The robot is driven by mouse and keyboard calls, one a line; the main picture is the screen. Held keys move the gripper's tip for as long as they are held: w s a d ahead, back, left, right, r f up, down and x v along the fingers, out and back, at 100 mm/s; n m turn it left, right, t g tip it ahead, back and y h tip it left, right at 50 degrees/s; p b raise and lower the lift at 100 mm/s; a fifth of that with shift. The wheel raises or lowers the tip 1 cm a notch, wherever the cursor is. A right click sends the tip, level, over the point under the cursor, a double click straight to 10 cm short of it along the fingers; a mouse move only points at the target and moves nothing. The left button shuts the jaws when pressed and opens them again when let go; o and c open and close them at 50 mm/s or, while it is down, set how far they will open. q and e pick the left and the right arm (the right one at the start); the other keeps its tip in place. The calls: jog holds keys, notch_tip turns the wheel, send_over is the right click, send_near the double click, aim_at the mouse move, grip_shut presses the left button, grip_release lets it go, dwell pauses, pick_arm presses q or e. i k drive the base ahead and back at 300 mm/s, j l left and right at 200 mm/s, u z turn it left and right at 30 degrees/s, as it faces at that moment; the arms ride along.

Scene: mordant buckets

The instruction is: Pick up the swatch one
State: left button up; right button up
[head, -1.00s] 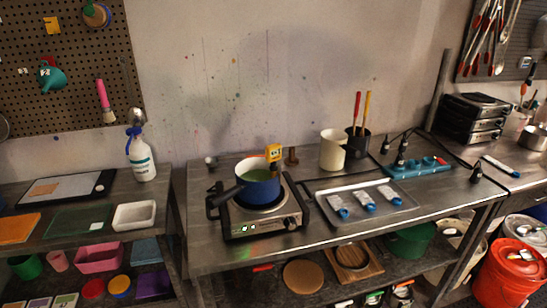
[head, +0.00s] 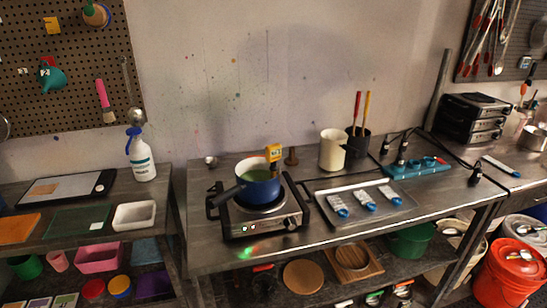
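Three small pale swatches with blue ends lie side by side on a metal tray (head: 375,220) at the right of the steel bench. They are a left swatch (head: 338,205), a middle swatch (head: 364,199) and a right swatch (head: 389,193). Any marking that tells which is swatch one is too small to read. I can make out neither of my grippers in the head view, and nothing touches the swatches.
A blue pot (head: 259,187) stands on a hot plate (head: 262,222) left of the tray. A cream jug (head: 332,150), a dark tool holder (head: 357,145) and a blue rack (head: 417,168) stand behind it. An unclear dark shape (head: 264,283) shows below the bench.

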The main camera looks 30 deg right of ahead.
aim_at(337, 204)
jog(key=z, duration=1.4)
